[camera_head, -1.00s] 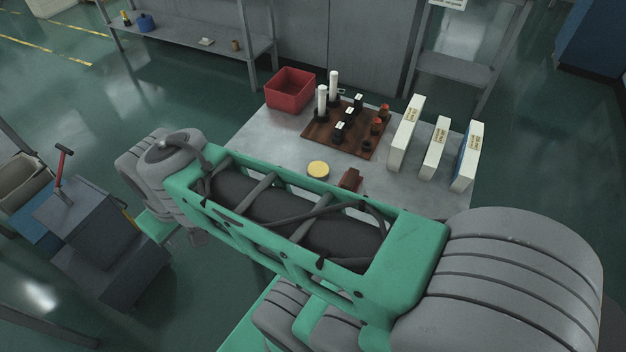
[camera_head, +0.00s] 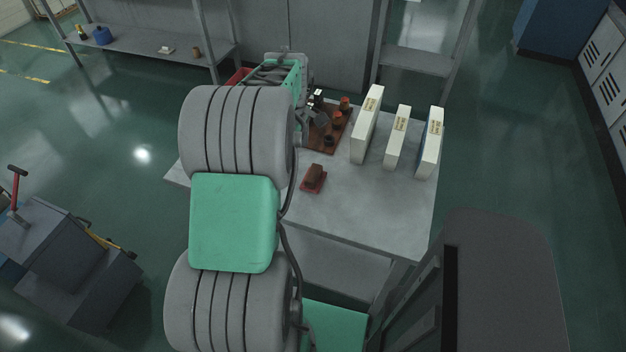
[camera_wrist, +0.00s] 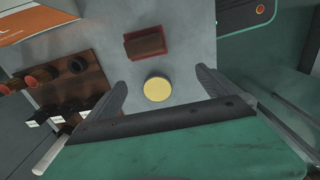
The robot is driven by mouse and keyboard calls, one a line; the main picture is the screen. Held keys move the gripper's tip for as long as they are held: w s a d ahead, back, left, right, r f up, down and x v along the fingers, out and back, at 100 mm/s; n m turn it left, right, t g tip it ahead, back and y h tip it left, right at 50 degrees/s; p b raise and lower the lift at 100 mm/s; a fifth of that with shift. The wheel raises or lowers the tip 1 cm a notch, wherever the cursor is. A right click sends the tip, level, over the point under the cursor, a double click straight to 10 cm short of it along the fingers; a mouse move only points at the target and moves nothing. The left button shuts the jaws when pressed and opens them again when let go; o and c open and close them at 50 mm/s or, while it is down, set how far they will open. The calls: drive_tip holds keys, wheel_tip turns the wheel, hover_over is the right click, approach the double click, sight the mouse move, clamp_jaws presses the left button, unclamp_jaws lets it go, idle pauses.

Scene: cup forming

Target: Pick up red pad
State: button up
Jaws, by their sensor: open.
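The red pad (camera_head: 320,185) lies on the grey table with a brown block (camera_head: 314,174) resting on it. In the wrist view the red pad (camera_wrist: 127,47) shows as a red border around the brown block (camera_wrist: 148,44), near the top centre. My gripper (camera_wrist: 160,77) is open and empty, its two fingers spread wide. The red pad is beyond the fingertips in that view, not between them. A round yellow disc (camera_wrist: 157,89) shows between the fingers. In the head view my arm hides the disc, and the gripper's fingers are unclear beside the brown rack.
The brown rack (camera_head: 336,143) with dark and orange-topped parts stands at the table's back. White boxes (camera_head: 367,124) stand on the right. A red bin (camera_head: 238,76) is mostly hidden behind my arm. The grey table (camera_head: 370,205) is clear right and front of the pad.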

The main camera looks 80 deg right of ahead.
hover_over(313, 172)
drive_tip(key=shift+s+a+f, duration=0.1)
drive_tip(key=shift+s+f, duration=0.05)
drive_tip(key=shift+f, duration=0.4)
drive_tip(key=shift+s+a+f, duration=0.1)
drive_tip(key=shift+f, duration=0.45)
wheel_tip(313, 172, down, 7)
drive_tip(key=shift+w+d+f+p, duration=0.1)
drive_tip(key=shift+w+d+p, duration=0.05)
drive_tip(key=shift+p, duration=0.3)
drive_tip(key=shift+c, duration=0.6)
drive_tip(key=c, duration=1.3)
drive_tip(key=shift+r, duration=0.2)
